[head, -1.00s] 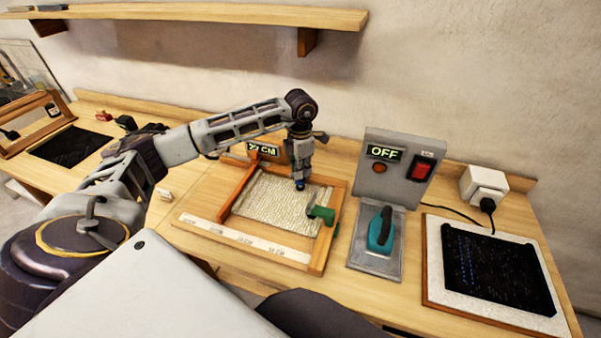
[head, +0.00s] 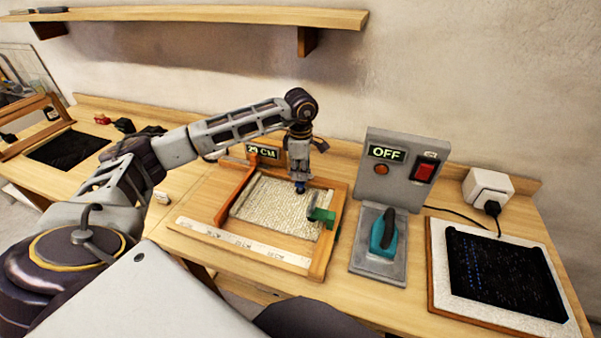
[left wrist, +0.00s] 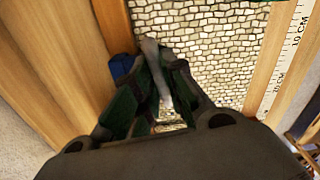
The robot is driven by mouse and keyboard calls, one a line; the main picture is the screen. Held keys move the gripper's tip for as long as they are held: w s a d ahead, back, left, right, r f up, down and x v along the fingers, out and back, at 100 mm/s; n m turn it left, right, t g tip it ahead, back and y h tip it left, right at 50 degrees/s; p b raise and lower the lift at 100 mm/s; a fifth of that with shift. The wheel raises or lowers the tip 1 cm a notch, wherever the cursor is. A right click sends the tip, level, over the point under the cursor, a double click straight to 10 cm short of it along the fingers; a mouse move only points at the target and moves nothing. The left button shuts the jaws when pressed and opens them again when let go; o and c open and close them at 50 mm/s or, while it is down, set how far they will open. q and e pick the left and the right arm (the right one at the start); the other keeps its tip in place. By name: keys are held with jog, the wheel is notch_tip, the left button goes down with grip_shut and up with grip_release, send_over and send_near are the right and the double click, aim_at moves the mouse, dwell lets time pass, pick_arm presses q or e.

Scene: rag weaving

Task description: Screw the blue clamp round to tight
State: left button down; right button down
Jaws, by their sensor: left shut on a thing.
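The blue clamp (head: 300,187) sits at the back rail of the wooden frame (head: 317,262). Part of it shows in the left wrist view (left wrist: 122,66), against the rail. My left gripper (head: 301,179) points down over it and is shut on it; the grip itself is mostly hidden. In the left wrist view my left gripper's fingers (left wrist: 155,80) are close together, with dark green surfaces and a grey bar between them. A green clamp (head: 322,215) sits at the frame's right rail. A woven cream rag (head: 270,207) lies inside the frame. My right gripper is out of view.
An orange bar (head: 234,190) stands at the rag's left edge. A ruler strip (head: 243,241) runs along the front. A teal iron (head: 383,233) stands right of the frame, before a grey box (head: 402,169) reading OFF. A shelf (head: 200,13) hangs above.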

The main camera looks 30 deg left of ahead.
aim_at(300, 173)
pick_arm(q)
jog(key=shift+w+r, duration=0.1)
jog(key=shift+r, duration=0.05)
jog(key=c, duration=1.5)
grip_release()
jog(key=shift+r, duration=5.9)
